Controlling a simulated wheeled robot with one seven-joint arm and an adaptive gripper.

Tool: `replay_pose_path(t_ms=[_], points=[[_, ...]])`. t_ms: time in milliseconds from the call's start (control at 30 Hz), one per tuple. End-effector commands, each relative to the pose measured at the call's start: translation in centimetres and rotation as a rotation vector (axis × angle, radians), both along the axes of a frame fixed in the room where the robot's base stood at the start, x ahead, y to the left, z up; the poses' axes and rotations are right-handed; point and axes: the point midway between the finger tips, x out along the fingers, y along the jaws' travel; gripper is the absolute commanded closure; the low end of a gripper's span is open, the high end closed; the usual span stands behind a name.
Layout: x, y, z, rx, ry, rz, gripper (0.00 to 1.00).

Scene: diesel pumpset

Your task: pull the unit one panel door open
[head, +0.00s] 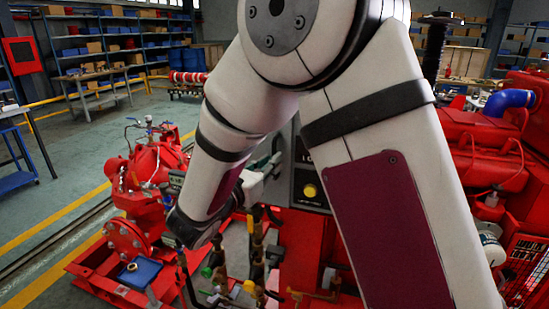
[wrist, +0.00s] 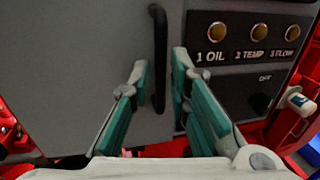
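The unit one panel door (wrist: 85,60) is a flat grey face filling the left of the wrist view, and it looks shut. A black vertical bar handle (wrist: 159,60) stands on its right part. My gripper (wrist: 161,68) is open, with one teal-padded finger on each side of the handle. Gaps show between the handle and both fingers, so no grip is visible. In the head view my gripper (head: 268,172) is partly seen at the panel, and my arm hides most of the door.
Right of the door is a dark plate (wrist: 248,35) with three amber lamps labelled oil, temp and flow, above an OFF switch (wrist: 261,103). A yellow button (head: 310,190) shows in the head view. Brass valves (head: 255,260) stand below; a red pump (head: 150,170) is at left.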

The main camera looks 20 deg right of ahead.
Motion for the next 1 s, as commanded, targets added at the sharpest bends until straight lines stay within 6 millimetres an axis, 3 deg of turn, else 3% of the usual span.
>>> replay_pose_path(t_ms=[200, 567, 667, 1000], points=[[1.6, -1.8, 0.0, 0.0, 0.0, -0.003, 0.83], [1.9, -2.1, 0.0, 0.0, 0.0, -0.001, 0.83], [1.9, -2.1, 0.0, 0.0, 0.0, -0.001, 1.0], [1.8, -2.0, 0.0, 0.0, 0.0, -0.006, 1.0]])
